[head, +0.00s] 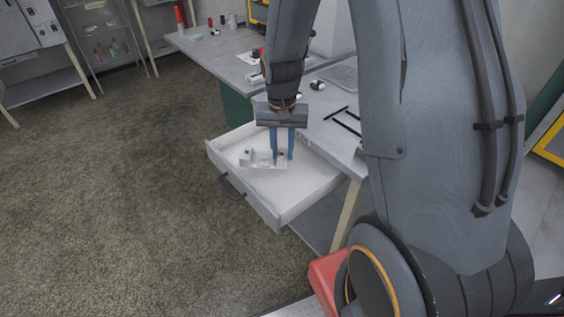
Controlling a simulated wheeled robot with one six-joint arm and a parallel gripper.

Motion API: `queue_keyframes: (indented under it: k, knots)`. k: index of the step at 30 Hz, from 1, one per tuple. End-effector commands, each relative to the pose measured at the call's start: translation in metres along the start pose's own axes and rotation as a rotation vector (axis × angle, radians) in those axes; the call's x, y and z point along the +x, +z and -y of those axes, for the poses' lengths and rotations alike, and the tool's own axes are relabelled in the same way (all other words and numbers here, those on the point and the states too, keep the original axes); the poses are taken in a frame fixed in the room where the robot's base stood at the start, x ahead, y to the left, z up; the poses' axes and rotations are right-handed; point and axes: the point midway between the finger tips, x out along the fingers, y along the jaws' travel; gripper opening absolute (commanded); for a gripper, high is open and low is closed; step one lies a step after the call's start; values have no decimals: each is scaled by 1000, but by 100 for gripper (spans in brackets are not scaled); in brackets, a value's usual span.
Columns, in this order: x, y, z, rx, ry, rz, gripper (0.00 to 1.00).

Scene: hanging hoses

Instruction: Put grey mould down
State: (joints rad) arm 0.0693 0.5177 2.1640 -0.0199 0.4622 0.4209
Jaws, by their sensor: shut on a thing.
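The grey mould (257,160) is a small light-grey block with raised ends, seen in the head view over the open white drawer (294,205). My gripper (281,160) points straight down with its blue fingers shut on the mould. The fingers hide part of the mould. The mould is inside the drawer's outline, close to its floor; I cannot tell whether it touches the floor. The visible drawer floor around it looks bare.
A red object (327,272) is by my base. A shelving rack (105,35) stands at the back left. The carpet (110,190) at left is clear.

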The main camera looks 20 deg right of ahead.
Motion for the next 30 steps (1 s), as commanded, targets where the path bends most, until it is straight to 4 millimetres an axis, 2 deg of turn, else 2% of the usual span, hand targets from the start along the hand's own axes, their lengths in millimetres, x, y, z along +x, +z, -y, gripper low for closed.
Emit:
queue_keyframes:
  k: [7, 15, 27, 28, 30]
  knots:
    - [18, 0, 0, -1, 1, 1, 0]
    - [48, 0, 1, -2, 0, 0, 0]
    - [54, -1, 1, -1, -1, -1, 0]
    - [54, 0, 1, -1, 0, -1, 26]
    - [54, 0, 1, -1, 0, -1, 38]
